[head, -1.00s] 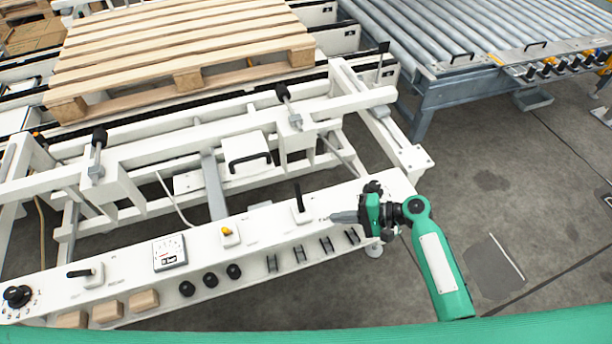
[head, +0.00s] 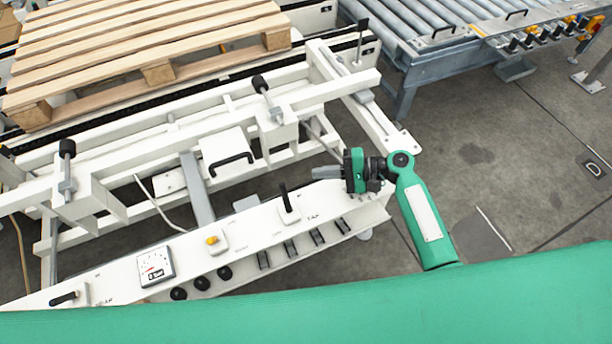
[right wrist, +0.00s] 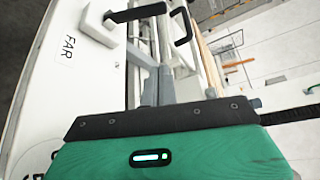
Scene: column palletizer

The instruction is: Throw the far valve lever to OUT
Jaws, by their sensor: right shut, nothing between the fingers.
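The far valve lever (head: 284,200) has a black handle on a small white base, on the white control panel (head: 213,262) beside the printed word FAR. In the head view its handle stands up from the base. The lever also shows at the top of the right wrist view (right wrist: 140,13), by the FAR print (right wrist: 67,48). My right gripper (head: 316,172) is shut and empty. It is over the panel's far end, to the right of the lever and apart from it. My left gripper is not in view.
Another black-handled lever (head: 65,298), a gauge (head: 155,267) and a yellow button (head: 212,240) are along the panel. White frame beams (head: 215,135) with upright black-tipped posts lie behind it. A wooden pallet (head: 158,72) and a roller conveyor (head: 440,50) are further back.

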